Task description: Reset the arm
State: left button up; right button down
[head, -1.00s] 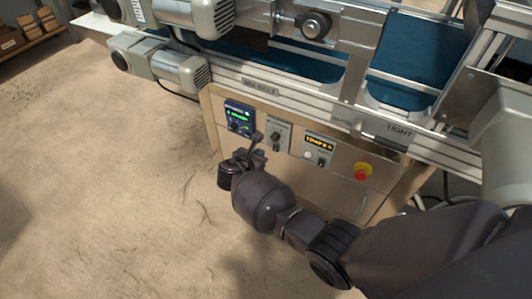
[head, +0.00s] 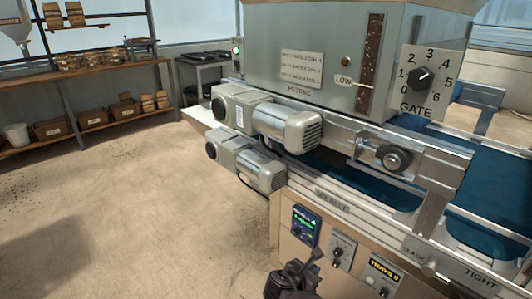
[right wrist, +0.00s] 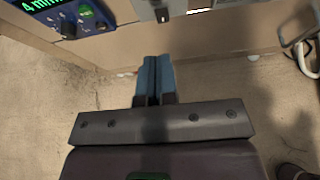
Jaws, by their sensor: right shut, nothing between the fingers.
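My right gripper (head: 303,268) shows at the bottom edge of the head view, in front of the machine's control panel. In the right wrist view its blue fingers (right wrist: 153,80) are together with nothing between them, over the floor and below the panel. The rest of my right arm is almost all out of the head view. My left gripper is in neither view.
The panel carries a blue display unit (head: 306,226), a switch box (head: 342,250) and a tray counter (head: 383,275). Grey motors (head: 245,175) jut out above. Shelves (head: 85,90) stand at the back left. The floor (head: 130,210) at left is clear.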

jog(key=s+d+m+y+p, duration=0.3)
jog(key=s+m, duration=0.3)
jog(key=s, duration=0.5)
jog(key=s+d+m+y+p, duration=0.35)
jog(key=s+m, duration=0.25)
jog(key=s, duration=0.5)
pick_arm(q)
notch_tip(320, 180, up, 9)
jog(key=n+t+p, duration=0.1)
jog(key=p, duration=0.4)
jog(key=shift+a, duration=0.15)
pick_arm(e)
jog(key=s+d+r+m+t+y, duration=0.1)
jog(key=s+r+m, duration=0.5)
jog(key=s, duration=0.4)
jog(key=s+d+r+m+t+y, duration=0.1)
jog(key=s+r+m+t+y, duration=0.1)
jog(key=s+r+m, duration=0.4)
jog(key=v, duration=0.4)
jog(key=shift+s, duration=0.45)
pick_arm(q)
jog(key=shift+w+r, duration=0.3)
pick_arm(e)
jog(key=shift+f, duration=0.15)
